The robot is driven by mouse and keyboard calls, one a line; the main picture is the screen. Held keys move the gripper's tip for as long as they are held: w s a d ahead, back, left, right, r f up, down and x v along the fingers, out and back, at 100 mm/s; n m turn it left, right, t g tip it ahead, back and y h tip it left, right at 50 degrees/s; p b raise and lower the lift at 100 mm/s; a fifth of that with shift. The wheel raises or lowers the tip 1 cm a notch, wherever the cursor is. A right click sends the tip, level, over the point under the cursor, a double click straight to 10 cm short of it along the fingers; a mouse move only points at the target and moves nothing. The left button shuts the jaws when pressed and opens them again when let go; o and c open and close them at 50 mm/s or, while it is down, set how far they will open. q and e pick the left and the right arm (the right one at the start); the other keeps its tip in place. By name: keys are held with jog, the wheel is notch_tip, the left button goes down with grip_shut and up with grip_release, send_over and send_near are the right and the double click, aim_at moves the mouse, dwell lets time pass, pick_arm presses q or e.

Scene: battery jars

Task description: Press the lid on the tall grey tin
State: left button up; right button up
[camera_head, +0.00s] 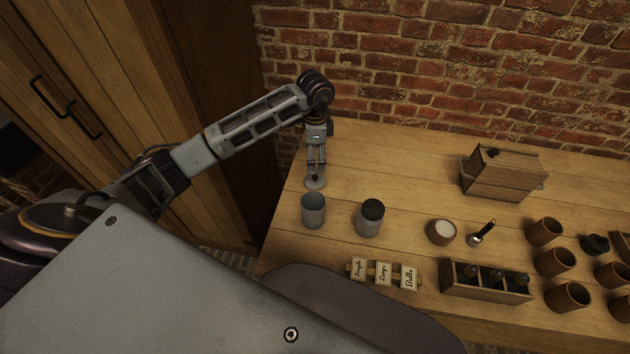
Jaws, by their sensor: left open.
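A tall grey tin (313,214) stands open-topped at the left of the table. A round grey lid (311,185) with a small dark knob lies on the table just behind it. My left gripper (316,173) points down over the lid, its fingers open about the knob; whether they touch it is too small to tell. A second grey tin (368,225) with a dark top stands to the right of the open one. My right gripper is out of view.
Right of the tins are a white-filled bowl (441,232), a dark scoop-like tool (482,233), a wooden box (502,173), several wooden cups (545,231) and a compartment crate (450,280). Lettered cards (383,273) stand in front. A brick wall (450,80) bounds the back.

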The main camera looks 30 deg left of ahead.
aim_at(315, 176)
pick_arm(q)
jog(key=shift+f, duration=2.7)
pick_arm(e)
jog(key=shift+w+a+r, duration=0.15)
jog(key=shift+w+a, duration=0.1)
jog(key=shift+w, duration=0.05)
pick_arm(q)
jog(key=shift+f, duration=0.1)
jog(key=shift+f, duration=0.55)
notch_tip(315, 176, down, 3)
jog(key=shift+r+p, duration=0.1)
jog(key=shift+p, duration=0.35)
jog(key=shift+f, duration=0.5)
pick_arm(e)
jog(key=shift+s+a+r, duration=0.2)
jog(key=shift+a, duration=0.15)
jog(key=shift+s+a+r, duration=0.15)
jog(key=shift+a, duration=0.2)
pick_arm(q)
jog(key=shift+c, duration=0.5)
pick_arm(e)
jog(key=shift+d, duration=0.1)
pick_arm(q)
jog(key=c, duration=0.8)
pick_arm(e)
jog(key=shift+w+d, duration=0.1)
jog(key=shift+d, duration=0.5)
